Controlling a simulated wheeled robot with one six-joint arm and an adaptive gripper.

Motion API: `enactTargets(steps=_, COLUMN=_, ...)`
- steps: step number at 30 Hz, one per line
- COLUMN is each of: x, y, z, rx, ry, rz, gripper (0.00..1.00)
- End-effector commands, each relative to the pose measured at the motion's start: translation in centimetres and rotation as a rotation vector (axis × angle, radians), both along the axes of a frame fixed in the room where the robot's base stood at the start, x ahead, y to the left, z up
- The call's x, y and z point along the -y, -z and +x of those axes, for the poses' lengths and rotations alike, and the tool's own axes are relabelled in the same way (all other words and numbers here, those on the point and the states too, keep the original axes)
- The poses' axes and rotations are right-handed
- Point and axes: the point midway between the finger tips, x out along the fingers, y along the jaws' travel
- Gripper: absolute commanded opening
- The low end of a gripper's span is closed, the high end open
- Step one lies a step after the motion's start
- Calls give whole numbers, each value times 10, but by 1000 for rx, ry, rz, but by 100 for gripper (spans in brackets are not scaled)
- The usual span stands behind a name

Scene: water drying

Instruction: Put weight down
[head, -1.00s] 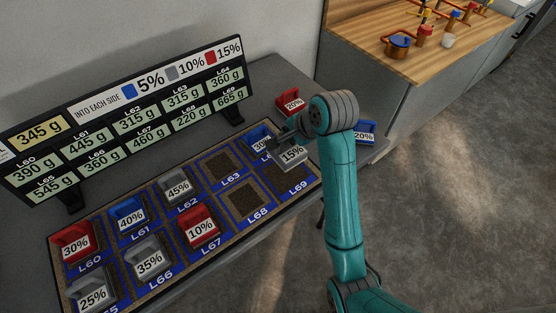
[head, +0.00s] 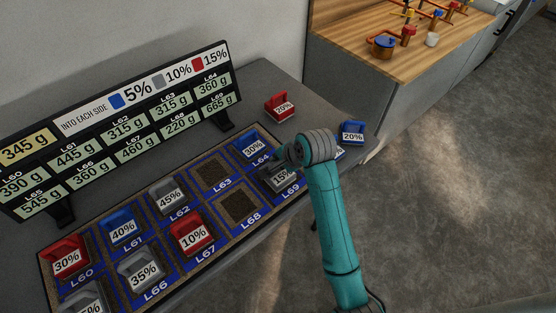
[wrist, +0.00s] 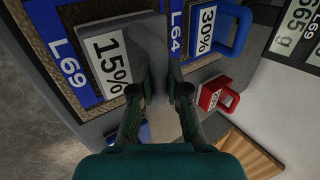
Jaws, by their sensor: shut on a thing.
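A grey weight marked 15% (head: 283,179) is at slot L69, at the right end of the blue-labelled tray (head: 196,262). My gripper (head: 285,157) is shut on its handle from above. In the wrist view the grey weight (wrist: 108,62) lies over the brown pad beside the L69 label, with my gripper (wrist: 160,92) closed at its upper part.
A blue 30% weight (head: 254,149) stands close by in L64. Slots L63 (head: 213,171) and L68 (head: 239,207) are empty. A red 20% weight (head: 279,106) and a blue 20% weight (head: 353,133) stand off the tray. A sign (head: 120,125) stands behind.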

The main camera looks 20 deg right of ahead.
Motion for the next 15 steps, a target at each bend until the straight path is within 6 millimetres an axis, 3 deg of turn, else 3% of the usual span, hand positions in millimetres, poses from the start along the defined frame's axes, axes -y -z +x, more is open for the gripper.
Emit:
enactTargets(steps=5, x=0, y=2, z=0, rx=1, ry=0, rz=0, gripper=0)
enactTargets(steps=6, x=0, y=2, z=0, rx=0, ry=0, rz=0, gripper=24)
enactTargets(steps=8, x=0, y=2, z=0, rx=0, ry=0, rz=0, gripper=39)
enactTargets(steps=15, x=0, y=2, z=0, rx=0, ry=0, rz=0, gripper=40)
